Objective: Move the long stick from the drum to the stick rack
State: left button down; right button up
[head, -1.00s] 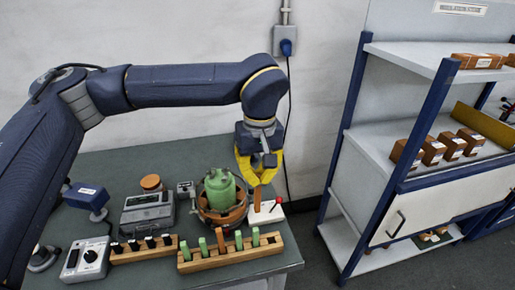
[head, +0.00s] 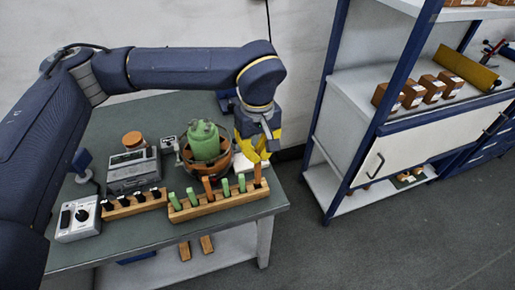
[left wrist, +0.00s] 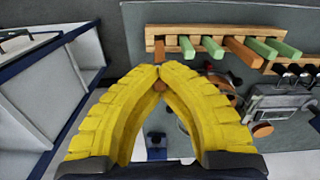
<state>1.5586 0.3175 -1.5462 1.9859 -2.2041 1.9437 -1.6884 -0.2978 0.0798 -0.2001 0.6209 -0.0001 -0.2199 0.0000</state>
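The stick rack (head: 220,204) is a long wooden bar with a row of green and orange sticks standing in it. My left gripper (head: 257,157) is above its right end, fingertips together around an orange stick (head: 258,175). That stick stands upright at the rack's right end slot; I cannot tell whether it is fully seated. In the left wrist view the yellow fingertips (left wrist: 160,72) close on it, with its top end between them and the rack (left wrist: 225,30) beyond. My right gripper is not in view.
A smaller rack with black-topped pieces (head: 135,204), a grey meter (head: 134,172) and a white dial box (head: 77,220) stand to the left. A blue-framed shelf unit (head: 345,110) is on the right, across a floor gap.

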pick_arm(q)
jog(key=shift+f, duration=1.75)
dwell(1.2)
jog(key=c, duration=1.5)
grip_release()
jog(key=shift+r, duration=1.1)
jog(key=shift+r, duration=3.45)
